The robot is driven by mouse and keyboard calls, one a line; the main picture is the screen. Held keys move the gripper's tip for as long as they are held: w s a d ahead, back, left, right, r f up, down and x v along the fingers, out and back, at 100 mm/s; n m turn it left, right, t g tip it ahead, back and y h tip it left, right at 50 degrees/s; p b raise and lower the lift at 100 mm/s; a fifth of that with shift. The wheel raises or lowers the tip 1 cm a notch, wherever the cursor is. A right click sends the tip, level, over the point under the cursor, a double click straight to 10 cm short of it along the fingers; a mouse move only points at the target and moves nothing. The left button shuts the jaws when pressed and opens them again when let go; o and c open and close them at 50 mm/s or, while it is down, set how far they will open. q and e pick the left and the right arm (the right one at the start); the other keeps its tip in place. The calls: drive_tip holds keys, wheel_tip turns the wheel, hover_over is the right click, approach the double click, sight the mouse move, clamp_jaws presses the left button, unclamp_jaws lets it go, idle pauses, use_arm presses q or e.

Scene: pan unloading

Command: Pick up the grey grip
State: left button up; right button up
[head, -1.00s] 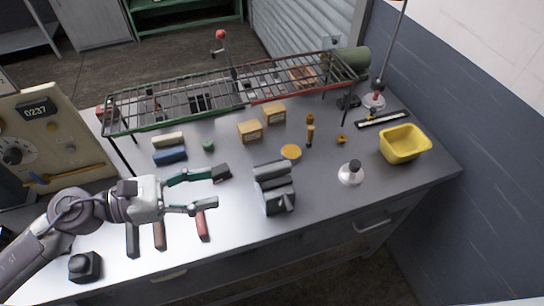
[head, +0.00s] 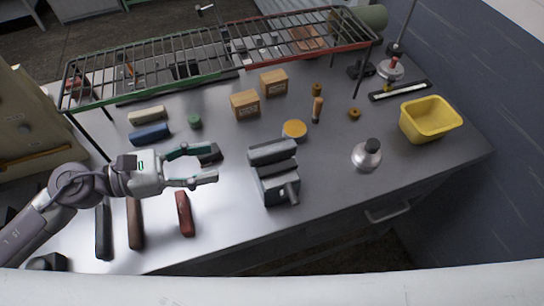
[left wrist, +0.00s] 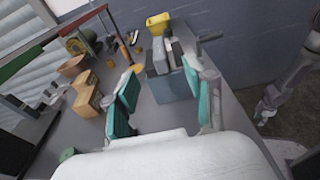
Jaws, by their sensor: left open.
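The dark grey grip (head: 103,228), a long narrow bar, lies on the front left of the bench, left of a brown grip (head: 134,222) and a red grip (head: 184,213). My left gripper (head: 214,165) is open and empty above the bench, behind and to the right of these grips. In the left wrist view its teal fingers (left wrist: 166,82) stand apart with nothing between them. The grey grip does not show in that view. In the left wrist view, what looks like my right gripper (left wrist: 264,110) hangs at the right, too small to read.
A grey vise (head: 275,178) stands right of the left gripper. A wire rack (head: 225,55) spans the back. Cream (head: 146,115) and blue (head: 150,134) bars lie behind the gripper. A yellow bin (head: 430,120) is at the right. A dark block (head: 48,262) sits at front left.

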sight(269, 149)
use_arm(q)
drive_tip(key=p+x, duration=0.3)
drive_tip(key=x, duration=0.3)
drive_tip(key=p+x, duration=0.4)
drive_tip(key=x, duration=0.3)
drive_tip(key=shift+w, duration=0.25)
drive_tip(key=shift+w+d+f, duration=0.1)
drive_tip(key=shift+d+f, duration=0.05)
drive_tip(key=shift+d, duration=0.2)
use_arm(e)
wheel_tip(269, 149, up, 7)
drive_tip(key=shift+w+r, duration=0.15)
drive_tip(key=shift+w, duration=0.3)
use_arm(q)
drive_tip(key=shift+a, duration=0.1)
drive_tip(key=shift+c, duration=0.3)
use_arm(e)
drive_tip(key=shift+a, duration=0.15)
use_arm(q)
clamp_jaws()
